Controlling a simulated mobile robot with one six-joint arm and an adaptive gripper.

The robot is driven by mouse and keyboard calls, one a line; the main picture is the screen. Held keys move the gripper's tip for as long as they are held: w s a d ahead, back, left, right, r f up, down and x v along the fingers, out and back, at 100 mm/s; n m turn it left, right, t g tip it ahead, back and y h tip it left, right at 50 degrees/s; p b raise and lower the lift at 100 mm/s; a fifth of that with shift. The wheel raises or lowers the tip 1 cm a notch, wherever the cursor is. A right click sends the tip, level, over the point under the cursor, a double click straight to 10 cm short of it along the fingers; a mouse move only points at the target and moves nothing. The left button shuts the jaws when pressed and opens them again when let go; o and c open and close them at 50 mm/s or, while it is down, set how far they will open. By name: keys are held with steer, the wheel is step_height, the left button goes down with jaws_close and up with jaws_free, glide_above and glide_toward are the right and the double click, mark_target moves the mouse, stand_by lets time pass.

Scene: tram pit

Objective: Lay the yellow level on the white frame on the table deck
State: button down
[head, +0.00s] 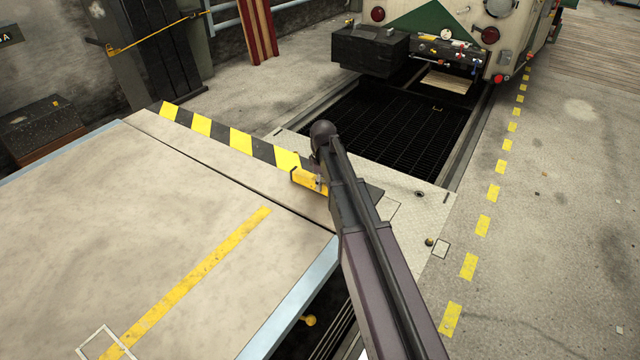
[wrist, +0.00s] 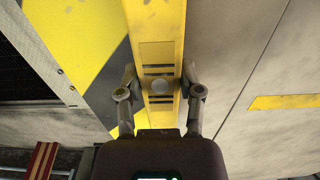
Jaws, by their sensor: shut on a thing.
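The yellow level (wrist: 163,30) is a long bar with dark slots and a round pale vial, running up the wrist view. My gripper (wrist: 158,80) has one finger on each side of it and is shut on it. In the head view, part of the yellow level (head: 306,179) shows beside my arm, near the striped edge; the rest of it and most of my gripper are hidden behind the arm. The white frame (head: 82,349) is a thin square outline on the table deck (head: 110,210), at the bottom left, partly crossing the end of a yellow line.
A yellow and black striped strip (head: 240,142) runs along the deck's far side. Beyond it lies a dark grated pit (head: 400,125) with a tram (head: 460,25) behind. The deck between level and frame looks clear, apart from a painted yellow line (head: 190,280) and a dark seam.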

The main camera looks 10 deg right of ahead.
mark_target(323, 181)
steer(key=shift+r+p, duration=1.4)
steer(key=shift+r, duration=0.15)
steer(key=s+r+p, duration=0.1)
steer(key=s, duration=1.5)
steer(key=shift+a, duration=0.45)
steer(key=shift+r, duration=0.1)
